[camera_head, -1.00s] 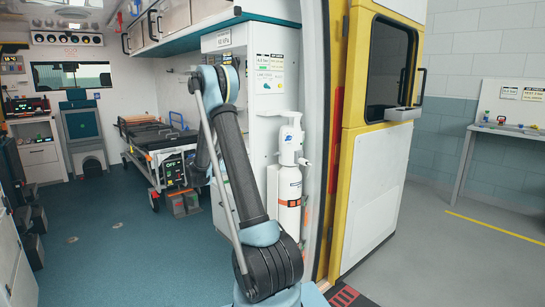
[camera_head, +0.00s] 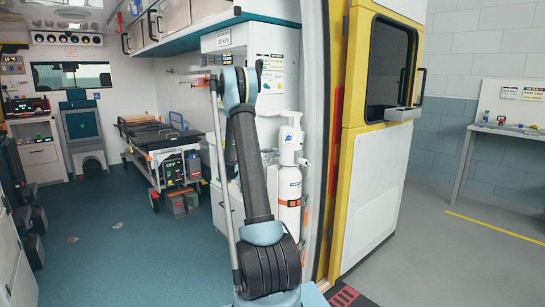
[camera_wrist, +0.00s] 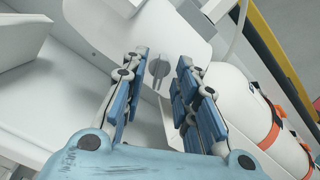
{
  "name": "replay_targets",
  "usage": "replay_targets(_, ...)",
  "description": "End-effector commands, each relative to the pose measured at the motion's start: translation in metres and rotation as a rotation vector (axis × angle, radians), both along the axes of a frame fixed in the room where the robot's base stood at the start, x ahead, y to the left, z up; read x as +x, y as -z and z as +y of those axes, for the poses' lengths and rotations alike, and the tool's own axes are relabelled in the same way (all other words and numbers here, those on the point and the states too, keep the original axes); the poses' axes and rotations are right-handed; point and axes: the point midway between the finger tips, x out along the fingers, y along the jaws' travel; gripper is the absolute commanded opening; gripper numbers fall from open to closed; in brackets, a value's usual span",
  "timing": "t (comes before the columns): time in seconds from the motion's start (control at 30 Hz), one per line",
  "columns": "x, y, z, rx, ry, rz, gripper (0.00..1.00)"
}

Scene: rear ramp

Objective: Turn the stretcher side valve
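In the wrist view, a small grey valve knob (camera_wrist: 158,70) with a prong-like lower part sits on a white panel (camera_wrist: 118,28). My gripper (camera_wrist: 160,64) is open, with its blue and grey fingers on either side of the knob in the picture. No contact shows, and the depth between fingertips and knob is hard to judge. In the head view my arm hides the gripper and the knob. The stretcher (camera_head: 172,137) stands inside the vehicle, left of my arm.
A white gas cylinder (camera_head: 290,186) with orange bands stands right of my arm; it also shows close to the right finger in the wrist view (camera_wrist: 240,104). A white cabinet (camera_head: 277,95) is behind my arm.

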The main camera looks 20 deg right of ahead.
Motion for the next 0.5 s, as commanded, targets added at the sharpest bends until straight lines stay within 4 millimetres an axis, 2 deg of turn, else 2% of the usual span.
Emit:
replay_targets(0.2, 0.0023, 0.0002, -0.0125, 0.0, -0.001, 0.0, 0.28)
replay_targets(0.47, 0.0025, 0.0002, -0.0134, 0.0, -0.001, 0.0, 0.28)
replay_targets(0.5, 0.0025, 0.0001, -0.0133, 0.0, -0.001, 0.0, 0.23)
